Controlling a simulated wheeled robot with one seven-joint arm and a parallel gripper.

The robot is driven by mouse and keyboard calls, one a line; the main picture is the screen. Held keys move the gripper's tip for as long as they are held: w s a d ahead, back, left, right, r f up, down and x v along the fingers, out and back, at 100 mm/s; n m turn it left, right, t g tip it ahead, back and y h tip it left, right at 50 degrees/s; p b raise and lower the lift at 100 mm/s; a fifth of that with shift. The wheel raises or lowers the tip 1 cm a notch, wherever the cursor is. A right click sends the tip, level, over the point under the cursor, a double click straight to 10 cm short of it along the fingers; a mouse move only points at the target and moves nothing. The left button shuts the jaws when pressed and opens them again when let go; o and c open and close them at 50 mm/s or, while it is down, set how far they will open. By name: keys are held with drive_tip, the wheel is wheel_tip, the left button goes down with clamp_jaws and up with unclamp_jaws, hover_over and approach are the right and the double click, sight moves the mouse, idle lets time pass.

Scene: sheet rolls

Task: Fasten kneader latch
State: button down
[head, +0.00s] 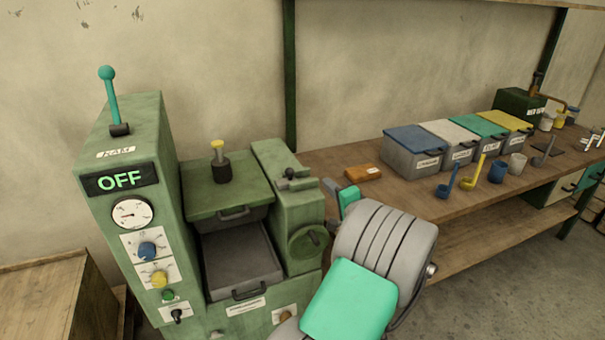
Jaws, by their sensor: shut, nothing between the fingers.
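The green kneader machine (140,200) stands at centre left, its display (120,180) reading OFF. A green lid-like plate (205,200) with a front handle lies over its middle, and a yellow-topped dark knob (218,160) stands on it. A small dark lever fitting (293,182), which may be the latch, sits on top of the right housing (300,215). I cannot tell whether it is fastened. My gripper (328,186) is shut and empty, just right of this housing and apart from the lever as far as I can see. My arm hides part of the machine's lower right.
A grey tray (240,265) sits below the lid. A teal-knobbed lever (110,95) rises from the control column. The wooden bench (400,200) at right holds an orange block (363,172), lidded bins (413,155), ladles and cups. A wooden crate (50,310) stands at left.

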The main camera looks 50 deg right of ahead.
sight(302, 181)
idle(0.3)
drive_tip(key=p+x, duration=0.2)
drive_tip(key=x, duration=0.7)
drive_tip(key=shift+w+d+r, duration=0.1)
drive_tip(key=shift+w, duration=0.2)
drive_tip(key=w+a, duration=0.1)
drive_tip(key=w+a+p, duration=0.1)
drive_tip(key=shift+w+a+f, duration=0.15)
drive_tip(key=shift+w+f, duration=0.15)
drive_tip(key=shift+w+a+f+p, duration=0.15)
drive_tip(key=shift+w+f+p, duration=0.05)
drive_tip(key=shift+p, duration=0.1)
drive_tip(key=shift+a, duration=0.1)
